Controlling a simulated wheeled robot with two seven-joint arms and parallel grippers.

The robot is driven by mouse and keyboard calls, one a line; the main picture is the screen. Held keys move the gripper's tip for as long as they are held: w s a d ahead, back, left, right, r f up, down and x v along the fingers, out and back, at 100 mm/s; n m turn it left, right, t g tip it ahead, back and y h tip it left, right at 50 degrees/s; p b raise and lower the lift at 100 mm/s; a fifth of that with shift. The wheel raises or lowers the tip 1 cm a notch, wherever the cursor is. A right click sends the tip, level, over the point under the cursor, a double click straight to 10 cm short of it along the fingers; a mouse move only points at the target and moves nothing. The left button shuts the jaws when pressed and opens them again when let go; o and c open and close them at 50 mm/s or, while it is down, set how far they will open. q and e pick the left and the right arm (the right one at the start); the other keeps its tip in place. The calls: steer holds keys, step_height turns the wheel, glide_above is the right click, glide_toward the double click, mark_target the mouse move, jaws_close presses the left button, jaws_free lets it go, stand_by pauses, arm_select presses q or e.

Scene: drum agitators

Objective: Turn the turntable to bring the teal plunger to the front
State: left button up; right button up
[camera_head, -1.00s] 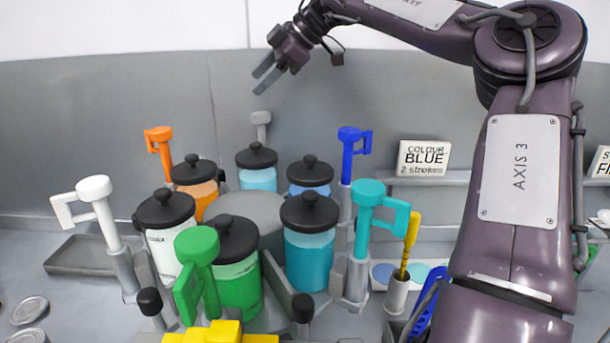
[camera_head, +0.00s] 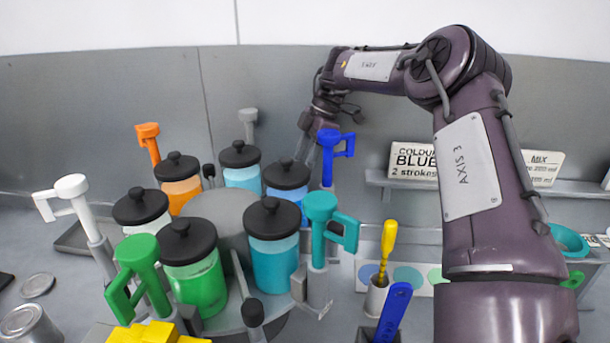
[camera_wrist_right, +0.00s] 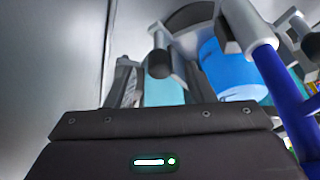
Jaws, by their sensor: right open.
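The turntable (camera_head: 230,322) carries several black-lidded jars around a grey hub (camera_head: 220,205), each with a coloured plunger. The teal plunger (camera_head: 322,208) stands upright at its front right, beside the teal jar (camera_head: 273,265). The green plunger (camera_head: 140,255) is at the front left, the white plunger (camera_head: 72,187) at the left, orange (camera_head: 148,135) and grey (camera_head: 248,118) at the back. My right gripper (camera_head: 306,158) points down, open, behind the blue plunger (camera_head: 328,140) and near the blue jar's lid. The blue plunger's shaft also shows in the right wrist view (camera_wrist_right: 283,92). The left gripper is out of view.
Black-knobbed handles stick out from the turntable, one at the front (camera_head: 253,313) and one at the back (camera_head: 208,171). A yellow-handled brush (camera_head: 389,238) in a cup and a blue handle (camera_head: 394,310) stand to the right. A yellow blocky thing (camera_head: 155,335) is at the front.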

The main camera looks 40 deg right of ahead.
steer(key=x, duration=0.1)
steer(key=p+x, duration=0.1)
steer(key=x, duration=0.3)
steer(key=shift+w+a+p, duration=0.3)
steer(key=shift+a+p, duration=0.1)
steer(key=shift+f, duration=0.7)
steer(key=shift+a, duration=0.15)
steer(key=c, duration=0.9)
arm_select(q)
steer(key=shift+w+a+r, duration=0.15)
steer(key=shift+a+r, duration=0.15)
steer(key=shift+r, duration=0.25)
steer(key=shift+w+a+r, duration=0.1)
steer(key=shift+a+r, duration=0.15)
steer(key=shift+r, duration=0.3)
arm_select(e)
jaws_close()
